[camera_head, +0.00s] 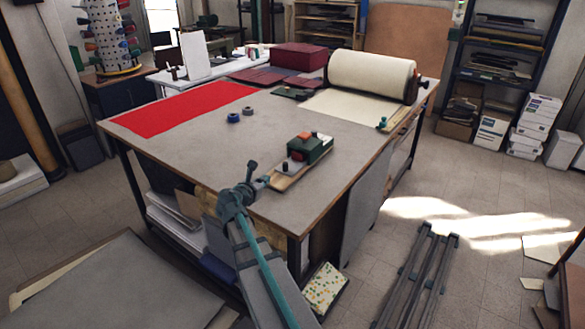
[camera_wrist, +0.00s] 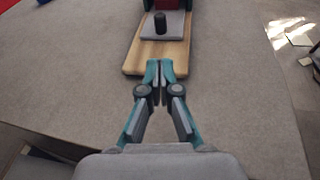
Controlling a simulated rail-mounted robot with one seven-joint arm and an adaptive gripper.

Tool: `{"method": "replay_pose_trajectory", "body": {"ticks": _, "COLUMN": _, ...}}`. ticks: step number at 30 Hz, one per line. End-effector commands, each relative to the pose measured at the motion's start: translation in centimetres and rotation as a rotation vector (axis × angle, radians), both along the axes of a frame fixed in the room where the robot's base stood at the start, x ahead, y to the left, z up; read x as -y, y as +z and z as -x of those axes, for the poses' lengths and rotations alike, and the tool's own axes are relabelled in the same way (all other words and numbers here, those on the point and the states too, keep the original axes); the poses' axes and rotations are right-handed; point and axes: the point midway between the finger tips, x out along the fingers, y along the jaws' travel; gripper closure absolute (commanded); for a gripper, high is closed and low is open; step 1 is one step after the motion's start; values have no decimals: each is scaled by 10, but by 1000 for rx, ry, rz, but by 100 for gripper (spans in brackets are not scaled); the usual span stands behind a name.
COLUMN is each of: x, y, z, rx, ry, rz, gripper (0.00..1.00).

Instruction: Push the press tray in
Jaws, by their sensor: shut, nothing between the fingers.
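A small green press (camera_head: 312,148) with an orange-red piece on top stands near the front right edge of the large grey table. A pale wooden board (camera_head: 287,180), tray-like, sticks out from it toward me. In the wrist view the board (camera_wrist: 145,58) carries a light grey plate (camera_wrist: 182,32) with an upright black knob (camera_wrist: 160,22); a red part (camera_wrist: 172,4) shows behind. My gripper (camera_head: 266,180) is shut and empty at the board's near end. In the wrist view its fingertips (camera_wrist: 159,70) overlap the board's near edge; I cannot tell whether they touch it.
The table (camera_head: 200,150) is clear left of the press. Two small blue rolls (camera_head: 240,115), a red cloth (camera_head: 180,108) and a large cream roll (camera_head: 372,76) lie farther back. A small tool with a teal knob (camera_head: 383,122) lies near the right edge.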

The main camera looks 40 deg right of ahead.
Motion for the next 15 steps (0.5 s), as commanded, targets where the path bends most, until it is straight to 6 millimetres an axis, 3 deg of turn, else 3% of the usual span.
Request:
{"method": "replay_pose_trajectory", "body": {"ticks": 8, "x": 9, "y": -12, "z": -4, "rx": -73, "ry": 19, "rz": -2, "gripper": 100}}
{"method": "replay_pose_trajectory", "body": {"ticks": 15, "x": 43, "y": -22, "z": -22, "rx": -74, "ry": 19, "rz": -2, "gripper": 100}}
